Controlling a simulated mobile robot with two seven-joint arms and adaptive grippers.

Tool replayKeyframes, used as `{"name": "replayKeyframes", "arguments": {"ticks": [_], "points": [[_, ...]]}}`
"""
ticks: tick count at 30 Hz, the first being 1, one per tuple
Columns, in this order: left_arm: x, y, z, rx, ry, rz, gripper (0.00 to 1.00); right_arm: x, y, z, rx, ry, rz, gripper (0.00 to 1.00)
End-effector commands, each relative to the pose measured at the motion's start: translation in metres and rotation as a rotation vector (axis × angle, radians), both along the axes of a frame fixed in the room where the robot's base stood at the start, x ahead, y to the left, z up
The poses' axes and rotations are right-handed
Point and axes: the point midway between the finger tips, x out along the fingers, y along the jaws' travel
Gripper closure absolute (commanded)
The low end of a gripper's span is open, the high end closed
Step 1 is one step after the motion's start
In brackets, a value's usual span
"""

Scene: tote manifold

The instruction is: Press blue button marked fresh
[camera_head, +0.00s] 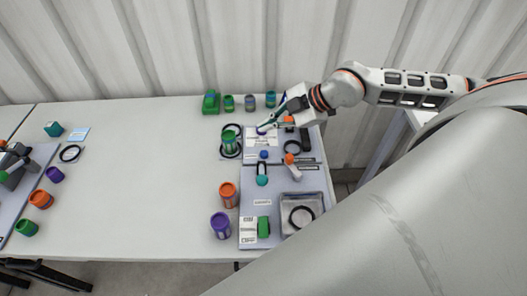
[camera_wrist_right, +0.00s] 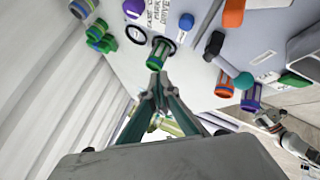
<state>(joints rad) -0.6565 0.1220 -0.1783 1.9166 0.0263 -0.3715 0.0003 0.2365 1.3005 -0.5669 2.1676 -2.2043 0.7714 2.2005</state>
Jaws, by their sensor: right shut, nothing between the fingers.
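A round blue button (camera_head: 264,155) sits on the grey panel (camera_head: 284,178) in the head view. A blue knob (camera_wrist_right: 186,21) in the wrist view looks like the same one. A second blue-purple round thing (camera_head: 261,131) lies by the white printed sheet; it seems to be the purple one (camera_wrist_right: 132,8) in the wrist view. I cannot read the word fresh on any label. My right gripper (camera_head: 268,124) is shut and empty above the sheet; its fingertips (camera_wrist_right: 158,80) point toward the green can (camera_wrist_right: 159,53). What seems to be my left gripper (camera_wrist_right: 268,119) shows small.
The green can (camera_head: 229,142) stands by a black ring. Orange (camera_head: 228,193) and purple (camera_head: 220,224) cans stand left of the panel. Several small containers line the back. The table's middle (camera_head: 140,190) is clear.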

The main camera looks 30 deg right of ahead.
Motion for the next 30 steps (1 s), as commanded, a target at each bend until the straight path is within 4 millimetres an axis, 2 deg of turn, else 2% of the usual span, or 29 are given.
{"name": "replayKeyframes", "arguments": {"ticks": [8,14,20,24,30], "points": [[0.000,0.000,-0.002,-0.002,-0.001,0.000,0.58,0.000,0.000,-0.011,0.001,0.001,0.000,1.00],[0.003,-0.004,-0.006,-0.008,-0.011,-0.004,0.58,0.000,0.000,-0.033,0.001,0.000,0.001,1.00],[0.014,-0.017,0.000,-0.025,-0.053,-0.029,0.58,0.000,0.000,-0.061,0.000,-0.001,0.001,1.00],[0.017,-0.022,-0.004,-0.032,-0.068,-0.036,0.58,0.000,0.001,-0.079,0.002,0.001,0.001,1.00],[0.015,-0.020,-0.015,-0.027,-0.058,-0.035,0.58,0.000,0.000,-0.089,0.001,0.000,0.000,1.00]]}}
